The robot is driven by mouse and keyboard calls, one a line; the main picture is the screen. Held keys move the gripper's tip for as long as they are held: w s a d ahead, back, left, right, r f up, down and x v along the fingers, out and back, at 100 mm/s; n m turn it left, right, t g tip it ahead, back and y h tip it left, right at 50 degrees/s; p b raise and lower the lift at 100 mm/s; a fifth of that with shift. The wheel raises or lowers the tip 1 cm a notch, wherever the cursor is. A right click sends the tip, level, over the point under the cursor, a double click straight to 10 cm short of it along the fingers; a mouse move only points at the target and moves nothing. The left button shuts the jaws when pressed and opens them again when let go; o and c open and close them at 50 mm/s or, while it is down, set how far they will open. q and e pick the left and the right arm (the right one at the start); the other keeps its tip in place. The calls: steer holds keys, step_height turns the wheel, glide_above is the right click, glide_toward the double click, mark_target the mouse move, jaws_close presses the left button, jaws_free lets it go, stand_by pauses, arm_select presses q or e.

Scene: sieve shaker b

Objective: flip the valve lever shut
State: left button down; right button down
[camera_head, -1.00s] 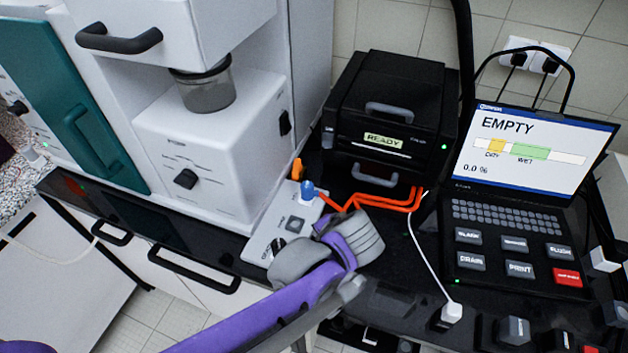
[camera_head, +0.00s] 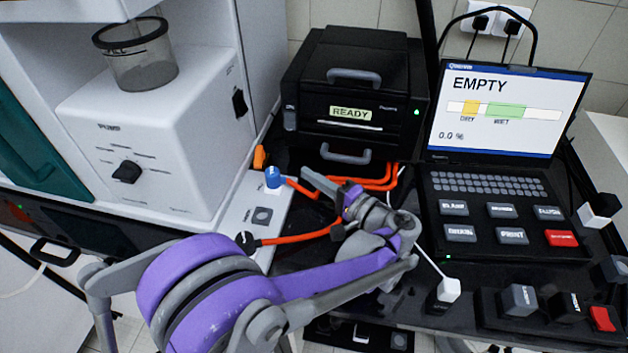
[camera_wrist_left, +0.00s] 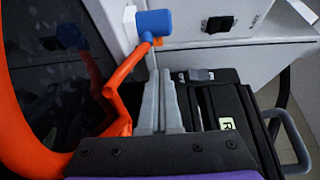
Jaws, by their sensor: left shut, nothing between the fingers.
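A blue valve cap (camera_head: 272,178) stands at the far end of the white panel (camera_head: 262,200). A small orange piece (camera_head: 259,157), which looks like the valve lever, stands just behind it. In the left wrist view the blue cap (camera_wrist_left: 153,22) is beyond the fingertips, with a bit of orange (camera_wrist_left: 158,42) beside it. My left gripper (camera_head: 307,174) is shut and empty, a little right of the blue cap. Its grey fingers (camera_wrist_left: 165,55) point toward the cap; I cannot tell whether they touch anything. My right gripper is not in view.
Orange hoses (camera_head: 375,183) run close by the gripper; one (camera_head: 295,238) ends in a black fitting on the panel. A black box reading READY (camera_head: 350,90) stands behind. A white pump unit (camera_head: 150,150) is left, a laptop reading EMPTY (camera_head: 505,115) right.

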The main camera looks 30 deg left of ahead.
arm_select(q)
glide_toward(263, 158)
steer(key=w, duration=0.1)
steer(key=w+a, duration=0.2)
steer(key=shift+r, duration=0.3)
steer(key=a, duration=0.1)
steer(key=s+a, duration=0.1)
steer(key=a, duration=0.1)
steer(key=shift+s, duration=0.3)
steer(key=shift+s+a, duration=0.2)
steer(key=shift+a, duration=0.1)
steer(key=shift+s+a, duration=0.35)
steer(key=shift+s, duration=0.05)
steer(key=shift+f, duration=0.1)
